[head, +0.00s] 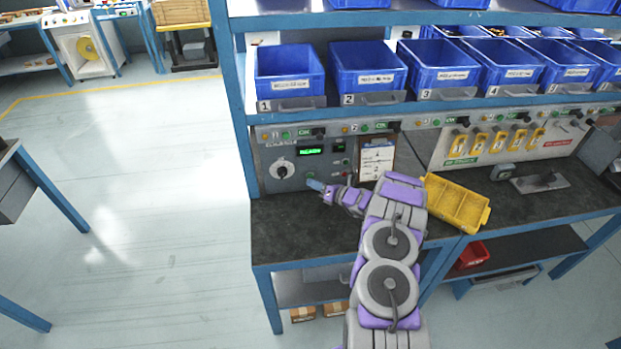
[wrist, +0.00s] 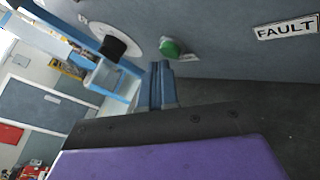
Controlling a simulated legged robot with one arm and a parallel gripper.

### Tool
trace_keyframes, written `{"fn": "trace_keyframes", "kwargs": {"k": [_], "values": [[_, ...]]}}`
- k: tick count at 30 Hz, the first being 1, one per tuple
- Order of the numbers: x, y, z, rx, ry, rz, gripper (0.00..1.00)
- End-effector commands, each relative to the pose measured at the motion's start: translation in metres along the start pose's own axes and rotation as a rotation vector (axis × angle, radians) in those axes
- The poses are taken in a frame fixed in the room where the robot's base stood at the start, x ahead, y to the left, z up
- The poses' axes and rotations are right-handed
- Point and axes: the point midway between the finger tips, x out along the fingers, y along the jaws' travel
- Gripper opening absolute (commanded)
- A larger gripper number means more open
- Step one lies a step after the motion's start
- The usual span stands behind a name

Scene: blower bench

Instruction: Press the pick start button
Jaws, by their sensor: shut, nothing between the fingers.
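A grey control panel (head: 267,155) is set into the back of the bench at its left end. A round green button (wrist: 172,48) sticks out of it in the wrist view, with a small label beside it that I cannot read. I cannot tell for certain whether it is the pick start button. My gripper (wrist: 160,82) is shut and empty, its blue fingertips just below the green button in the picture with a small gap showing. In the head view my gripper (head: 315,185) is close to the panel's lower part, where the button is too small to make out.
A black knob on a white dial (head: 281,170) sits left of the button. A FAULT label (wrist: 287,28) is on the right. A lit green display (head: 311,151) and a paper sheet (head: 376,160) are above. A yellow tray (head: 456,203) lies right of my arm; blue bins (head: 290,72) stand overhead.

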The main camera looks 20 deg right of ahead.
Motion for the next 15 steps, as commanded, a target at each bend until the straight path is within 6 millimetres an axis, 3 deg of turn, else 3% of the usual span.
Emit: {"fn": "trace_keyframes", "kwargs": {"k": [15], "values": [[0.0035, -0.0025, 0.0021, -0.001, 0.0, 0.0, 0.0]]}}
